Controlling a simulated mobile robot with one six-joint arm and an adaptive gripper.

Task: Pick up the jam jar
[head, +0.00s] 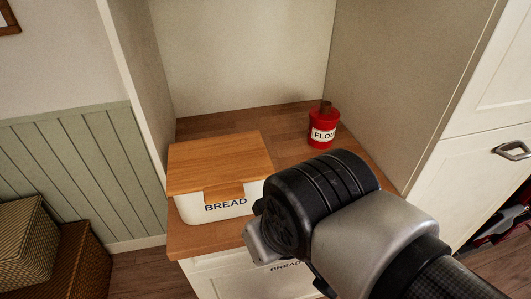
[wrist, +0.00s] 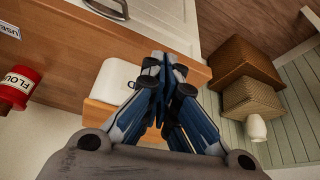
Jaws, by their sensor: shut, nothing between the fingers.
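I cannot make out a jam jar in either view. My gripper (wrist: 163,62) shows in the wrist view with its blue and grey fingers together and nothing held between them. It appears in front of the white bread bin (wrist: 116,76), hiding part of it; I cannot tell how far apart they are. In the head view my arm covers the lower right, and the fingers are hidden.
The bread bin (head: 212,206) with a wooden lid stands on a wooden counter (head: 283,141) in an alcove. A red flour canister (head: 322,127) stands at the back right. Wicker baskets (head: 60,255) are at the lower left. Bare counter lies between bin and canister.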

